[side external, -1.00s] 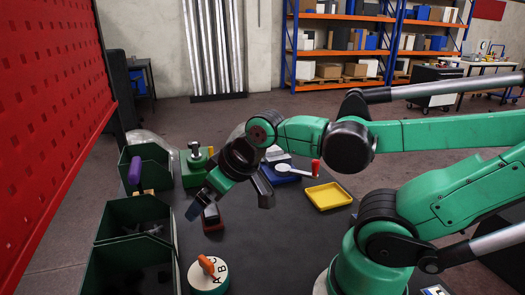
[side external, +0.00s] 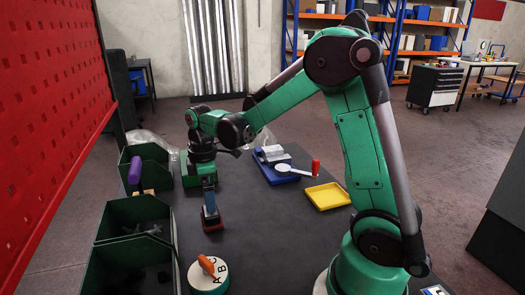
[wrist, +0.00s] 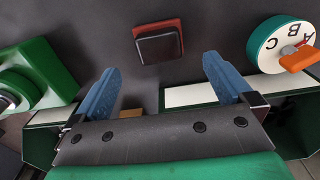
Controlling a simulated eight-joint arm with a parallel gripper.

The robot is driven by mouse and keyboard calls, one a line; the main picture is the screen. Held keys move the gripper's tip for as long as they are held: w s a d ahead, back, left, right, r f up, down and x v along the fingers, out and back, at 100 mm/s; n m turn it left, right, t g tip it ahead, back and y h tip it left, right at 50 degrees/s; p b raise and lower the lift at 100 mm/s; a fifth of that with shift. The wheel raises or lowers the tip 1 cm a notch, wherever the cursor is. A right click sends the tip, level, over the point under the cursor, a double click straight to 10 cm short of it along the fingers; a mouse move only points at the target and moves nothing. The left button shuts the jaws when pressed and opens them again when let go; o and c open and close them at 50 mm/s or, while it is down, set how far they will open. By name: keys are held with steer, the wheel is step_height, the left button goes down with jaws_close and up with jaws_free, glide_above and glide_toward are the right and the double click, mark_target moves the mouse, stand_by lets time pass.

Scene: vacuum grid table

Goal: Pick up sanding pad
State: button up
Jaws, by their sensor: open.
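The sanding pad appears to be the small block with a dark top and red base. It lies on the dark table in the side view (side external: 215,225) and near the top centre of the wrist view (wrist: 158,43). My gripper (wrist: 161,64) is open, with two blue fingers set wide apart and nothing between them. In the side view my gripper (side external: 209,203) points down and partly hides the pad. In the wrist view the pad lies beyond the fingertips, between their lines. I cannot tell the exact height of the fingertips above it.
A round lettered dial (side external: 208,275) with an orange pointer stands in front. Green bins (side external: 135,212) line the left edge. A green fixture (side external: 190,178) stands behind. A yellow tray (side external: 328,196) and a blue tray (side external: 276,172) sit to the right.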

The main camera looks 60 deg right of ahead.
steer(key=shift+d+f, duration=0.1)
steer(key=shift+f, duration=2.8)
steer(key=shift+c, duration=0.2)
steer(key=c, duration=1.4)
steer(key=shift+o, duration=0.2)
step_height(320, 180, up, 20)
